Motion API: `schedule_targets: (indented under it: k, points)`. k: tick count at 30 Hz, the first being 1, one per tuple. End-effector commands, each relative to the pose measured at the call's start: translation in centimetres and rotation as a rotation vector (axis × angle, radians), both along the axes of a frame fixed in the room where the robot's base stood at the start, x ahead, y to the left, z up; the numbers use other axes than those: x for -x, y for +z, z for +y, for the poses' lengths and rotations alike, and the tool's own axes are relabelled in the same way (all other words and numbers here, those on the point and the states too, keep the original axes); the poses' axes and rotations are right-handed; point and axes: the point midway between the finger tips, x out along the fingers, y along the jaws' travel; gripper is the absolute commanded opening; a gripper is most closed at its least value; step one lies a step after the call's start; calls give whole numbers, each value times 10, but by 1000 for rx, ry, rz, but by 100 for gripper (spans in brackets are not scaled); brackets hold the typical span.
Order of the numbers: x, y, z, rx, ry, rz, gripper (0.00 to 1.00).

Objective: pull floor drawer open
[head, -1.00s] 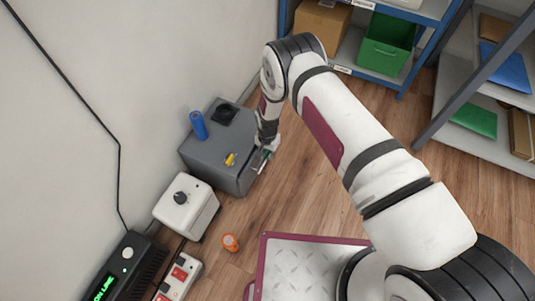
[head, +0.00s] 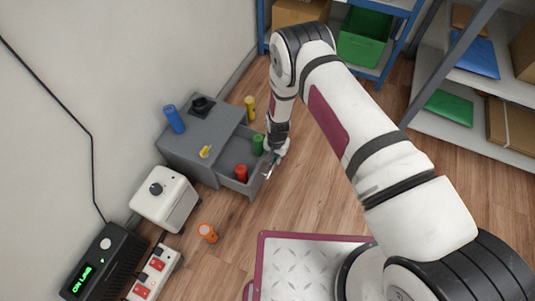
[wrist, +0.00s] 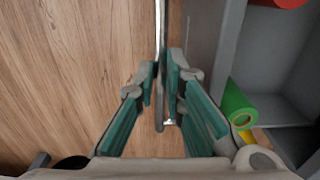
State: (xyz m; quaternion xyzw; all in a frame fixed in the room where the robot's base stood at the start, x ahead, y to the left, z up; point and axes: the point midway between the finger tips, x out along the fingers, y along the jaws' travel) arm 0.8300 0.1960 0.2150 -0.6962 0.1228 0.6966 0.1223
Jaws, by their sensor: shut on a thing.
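The grey floor drawer (head: 234,160) is pulled out from its grey cabinet (head: 188,143). A red cylinder (head: 241,173) and a green cylinder (head: 258,144) are inside it. My gripper (head: 270,170) is at the drawer's front, shut on the handle. In the wrist view the fingers of my gripper (wrist: 162,90) are on both sides of the thin handle bar (wrist: 161,35). The green cylinder (wrist: 238,104) and part of the red one (wrist: 280,3) show at the right there. My gripper partly hides the drawer's front in the head view.
A blue cylinder (head: 174,119), a dark knob-like item (head: 202,105) and a small yellow item (head: 205,151) are on the cabinet. A yellow cylinder (head: 250,107) stands behind the drawer. A white box (head: 165,200) and orange item (head: 208,232) are nearer. Wood floor (head: 320,175) is clear to the right.

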Motion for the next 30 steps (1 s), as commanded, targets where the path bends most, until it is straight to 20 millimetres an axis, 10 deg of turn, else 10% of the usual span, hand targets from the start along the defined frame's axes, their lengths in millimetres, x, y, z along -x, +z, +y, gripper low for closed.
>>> schedule_targets:
  k: [26,30]
  points:
    - [14,0,-39,-1,0,-1,0]
    - [14,0,-39,-1,0,-1,30]
